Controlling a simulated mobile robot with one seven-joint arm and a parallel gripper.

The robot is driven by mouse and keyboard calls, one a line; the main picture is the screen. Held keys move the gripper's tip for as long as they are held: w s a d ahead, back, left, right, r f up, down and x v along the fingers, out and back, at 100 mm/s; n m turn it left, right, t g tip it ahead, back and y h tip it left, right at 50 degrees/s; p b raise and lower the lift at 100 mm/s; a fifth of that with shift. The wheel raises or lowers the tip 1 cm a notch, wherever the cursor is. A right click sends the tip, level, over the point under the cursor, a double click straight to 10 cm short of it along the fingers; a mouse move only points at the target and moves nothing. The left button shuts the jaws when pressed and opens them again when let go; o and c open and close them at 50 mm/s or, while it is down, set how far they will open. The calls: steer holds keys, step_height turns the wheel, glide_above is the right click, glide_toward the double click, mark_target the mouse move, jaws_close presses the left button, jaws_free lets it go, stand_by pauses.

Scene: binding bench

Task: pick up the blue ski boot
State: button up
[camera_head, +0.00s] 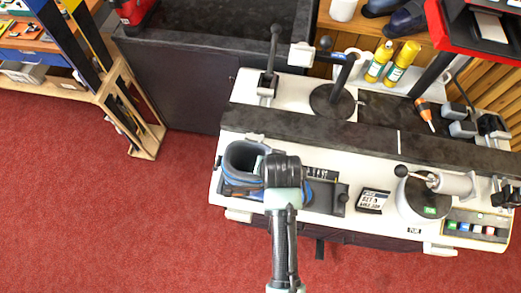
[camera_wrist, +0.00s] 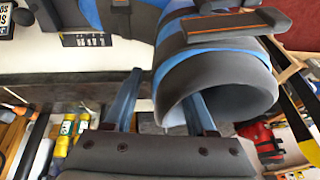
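A gap shows beside the left finger. Exact depth and contact cannot be told.
A dark bar (camera_head: 310,132) runs along the bench behind the boot. A black post with a round base (camera_head: 333,100) and yellow bottles (camera_head: 401,62) stand behind. A wooden ski rack (camera_head: 147,143) stands left; red floor is clear in front.

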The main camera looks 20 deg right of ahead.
jaws_close()
stand_by(0.4)
stand_by(0.8)
steer(key=shift+w+r, duration=0.15)
steer(key=shift+r, duration=0.05)
